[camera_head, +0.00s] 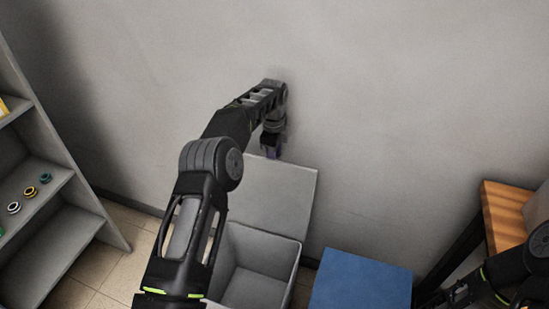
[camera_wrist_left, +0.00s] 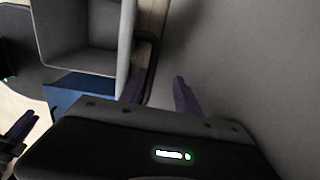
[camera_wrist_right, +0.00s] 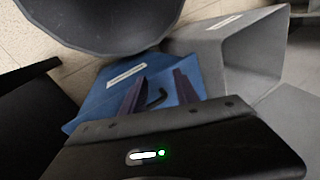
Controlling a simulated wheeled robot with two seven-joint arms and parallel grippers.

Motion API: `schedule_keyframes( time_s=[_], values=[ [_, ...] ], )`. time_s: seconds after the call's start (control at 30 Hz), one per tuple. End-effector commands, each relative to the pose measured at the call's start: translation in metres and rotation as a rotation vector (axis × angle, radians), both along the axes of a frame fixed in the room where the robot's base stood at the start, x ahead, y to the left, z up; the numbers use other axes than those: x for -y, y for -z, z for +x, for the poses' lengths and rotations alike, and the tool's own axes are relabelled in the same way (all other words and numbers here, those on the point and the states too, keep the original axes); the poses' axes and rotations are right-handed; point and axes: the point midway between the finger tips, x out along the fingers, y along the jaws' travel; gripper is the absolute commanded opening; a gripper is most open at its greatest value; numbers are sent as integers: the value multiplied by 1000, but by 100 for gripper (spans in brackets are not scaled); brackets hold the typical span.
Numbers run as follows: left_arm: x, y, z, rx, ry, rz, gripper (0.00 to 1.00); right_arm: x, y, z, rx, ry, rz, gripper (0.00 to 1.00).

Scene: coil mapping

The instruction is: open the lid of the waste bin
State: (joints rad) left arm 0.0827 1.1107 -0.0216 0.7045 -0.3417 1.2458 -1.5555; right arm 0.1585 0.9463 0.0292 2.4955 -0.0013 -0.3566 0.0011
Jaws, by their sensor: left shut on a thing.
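The grey waste bin (camera_head: 270,248) stands against the wall, and its hollow inside shows. Its grey lid (camera_head: 272,190) is swung up and leans back toward the wall. My left gripper (camera_head: 272,152) is at the upper edge of the lid, shut on it. In the left wrist view, the left fingers (camera_wrist_left: 158,95) show with the open bin (camera_wrist_left: 88,62) beyond them; the gripped edge is hard to make out. My right gripper (camera_wrist_right: 157,88) is open and empty, pointing toward a blue bin (camera_wrist_right: 98,103) in the right wrist view.
The blue bin's top (camera_head: 360,285) is just right of the grey bin. A wooden-topped table (camera_head: 505,222) stands at the right. A grey shelf (camera_head: 75,225) with several small coils is at the left. The wall (camera_head: 390,110) is close behind the lid.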

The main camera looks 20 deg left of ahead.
Motion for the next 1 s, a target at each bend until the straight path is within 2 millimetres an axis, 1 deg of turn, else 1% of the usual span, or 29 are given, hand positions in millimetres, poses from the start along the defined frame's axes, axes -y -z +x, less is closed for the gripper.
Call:
schedule_keyframes(
  time_s=[0.03,0.2,0.3,0.4,0.53,1.0],
  values=[
    [0,-12,3,15,0,0,33,0,1,0,0,0,0,36],
    [0,-41,1,16,-1,1,33,0,3,0,0,0,0,36],
    [0,-56,0,14,0,1,33,0,3,0,0,0,0,36],
    [0,-65,-1,12,0,1,33,0,3,0,0,0,0,36],
    [0,-69,-2,10,0,1,33,0,3,0,0,0,0,36],
    [0,-68,-2,8,0,2,33,0,3,0,0,0,0,36]
  ],
)
